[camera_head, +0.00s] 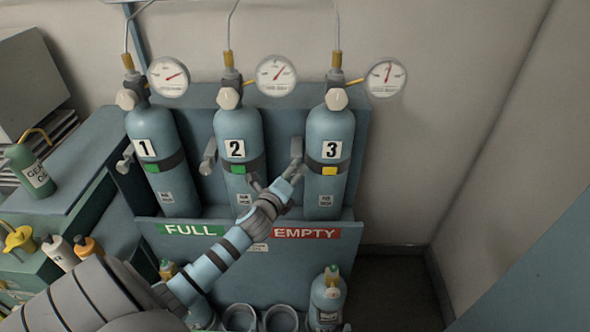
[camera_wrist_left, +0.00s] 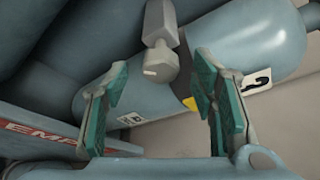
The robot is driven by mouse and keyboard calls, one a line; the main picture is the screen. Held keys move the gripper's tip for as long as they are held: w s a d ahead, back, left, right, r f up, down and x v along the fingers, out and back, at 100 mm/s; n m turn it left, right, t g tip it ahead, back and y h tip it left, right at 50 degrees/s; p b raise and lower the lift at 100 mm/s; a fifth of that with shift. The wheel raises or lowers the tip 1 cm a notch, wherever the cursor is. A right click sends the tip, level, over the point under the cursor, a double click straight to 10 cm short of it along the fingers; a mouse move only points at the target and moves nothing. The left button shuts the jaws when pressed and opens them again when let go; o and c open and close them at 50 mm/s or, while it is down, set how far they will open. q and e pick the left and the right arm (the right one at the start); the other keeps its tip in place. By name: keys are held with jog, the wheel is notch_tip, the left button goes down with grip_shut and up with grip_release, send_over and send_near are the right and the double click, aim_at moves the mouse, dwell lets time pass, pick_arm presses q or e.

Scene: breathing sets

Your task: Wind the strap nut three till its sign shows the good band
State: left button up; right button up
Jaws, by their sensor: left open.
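Cylinder three (camera_head: 331,143) stands upright at the right of the rack, held by a dark strap with a yellow sign (camera_head: 330,171). Its grey strap nut (camera_head: 297,147) sticks out at the cylinder's left side. My left gripper (camera_head: 293,172) is just below and in front of that nut. In the left wrist view, the nut (camera_wrist_left: 160,62) shows between and beyond the tips of my open left gripper (camera_wrist_left: 159,72), with no clear contact. The yellow sign (camera_wrist_left: 190,103) is partly hidden by a finger there. My right gripper is not in view.
Cylinder one (camera_head: 164,165) and cylinder two (camera_head: 238,145) stand to the left, both with green signs. Gauges and thin pipes sit above the cylinders. The rack's front panel (camera_head: 215,262) carries FULL and EMPTY labels. A small cylinder (camera_head: 327,300) stands below.

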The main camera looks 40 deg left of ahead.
aim_at(295, 172)
pick_arm(q)
jog(key=x, duration=0.3)
jog(key=shift+w, duration=0.1)
jog(key=shift+w+a+f, duration=0.1)
jog(key=shift+w+f, duration=0.1)
jog(key=shift+w, duration=0.35)
jog(key=shift+s, duration=0.1)
jog(key=shift+c, duration=0.7)
jog(key=c, duration=1)
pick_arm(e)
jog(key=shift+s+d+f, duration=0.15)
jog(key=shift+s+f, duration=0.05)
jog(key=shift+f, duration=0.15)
pick_arm(q)
jog(key=shift+b, duration=0.35)
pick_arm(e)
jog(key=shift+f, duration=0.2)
